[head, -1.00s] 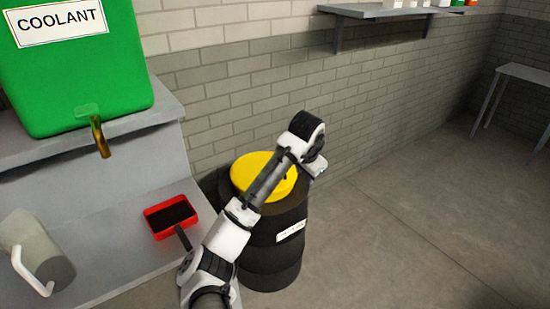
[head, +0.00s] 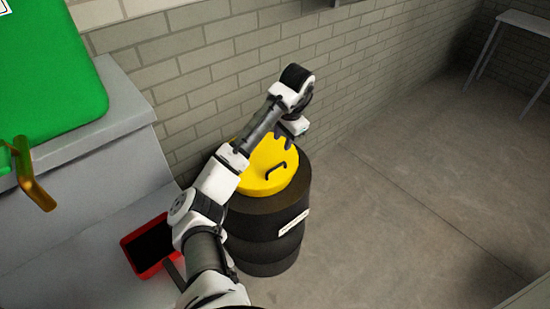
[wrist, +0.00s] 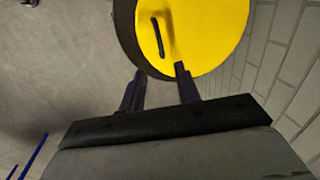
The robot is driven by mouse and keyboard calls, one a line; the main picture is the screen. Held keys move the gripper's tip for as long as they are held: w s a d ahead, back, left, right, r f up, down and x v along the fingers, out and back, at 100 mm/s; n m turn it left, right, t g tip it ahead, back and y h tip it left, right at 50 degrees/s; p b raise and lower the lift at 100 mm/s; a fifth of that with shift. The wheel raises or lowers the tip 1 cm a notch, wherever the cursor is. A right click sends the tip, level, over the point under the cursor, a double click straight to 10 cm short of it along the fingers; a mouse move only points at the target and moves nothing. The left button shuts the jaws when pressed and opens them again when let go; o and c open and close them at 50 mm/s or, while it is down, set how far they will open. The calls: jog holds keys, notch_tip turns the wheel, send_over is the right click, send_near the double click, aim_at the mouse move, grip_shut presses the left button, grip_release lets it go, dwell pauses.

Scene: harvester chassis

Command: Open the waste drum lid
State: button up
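The waste drum (head: 265,225) is black with a white label and stands on the floor against the brick wall. Its yellow lid (head: 256,182) lies on top, with a dark bar handle (head: 277,171) on it. The lid (wrist: 205,40) and its handle (wrist: 157,38) also show in the wrist view. My gripper (head: 284,141) is above the far part of the lid, apart from the handle. In the wrist view my gripper (wrist: 160,72) has its two fingers spread with nothing between them, and the handle lies beyond the fingertips.
A green coolant tank (head: 40,80) with a brass spout (head: 36,185) stands further left. The brick wall is close behind the drum.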

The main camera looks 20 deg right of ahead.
aim_at(277, 168)
jog(key=f, duration=0.4)
jog(key=w+f+p, duration=0.1)
jog(key=f, duration=0.3)
jog(key=w+a+f, duration=0.1)
jog(key=f, duration=0.3)
jog(key=shift+w+f+p, duration=0.15)
jog(key=shift+f+p, duration=0.15)
grip_shut()
